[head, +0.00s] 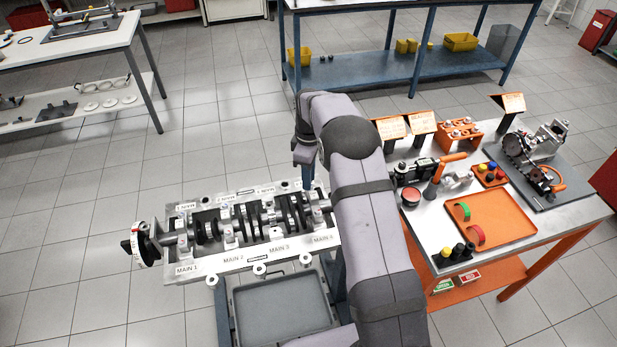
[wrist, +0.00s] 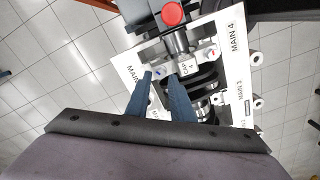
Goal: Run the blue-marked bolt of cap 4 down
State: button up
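The cap 4 (wrist: 187,66) is a pale metal block with a "4" label, across the crankshaft by the MAIN 4 label. In the wrist view its blue mark (wrist: 160,72) is at the left end and a red mark (wrist: 212,52) at the right end. My gripper (wrist: 161,75) has its two dark blue fingers apart, with the blue-marked end between and just beyond the tips. Whether they touch the bolt cannot be told. In the head view my gripper (head: 308,178) is above the far side of cap 4 (head: 319,207), partly hidden by my arm.
The engine block (head: 215,270) lies with its crankshaft (head: 255,220) and other caps along it. A grey tray (head: 280,302) is below in front. At right, a bench holds an orange tray (head: 503,222), tools and sign cards. A round red end (wrist: 172,14) shows beyond cap 4.

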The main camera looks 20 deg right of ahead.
jog(key=shift+f, duration=0.85)
grip_shut()
jog(key=shift+m, duration=0.5)
jog(key=shift+w+d+m+b, duration=0.15)
jog(key=shift+m+b, duration=0.35)
jog(key=shift+m, duration=2)
jog(key=shift+r, duration=0.1)
grip_release()
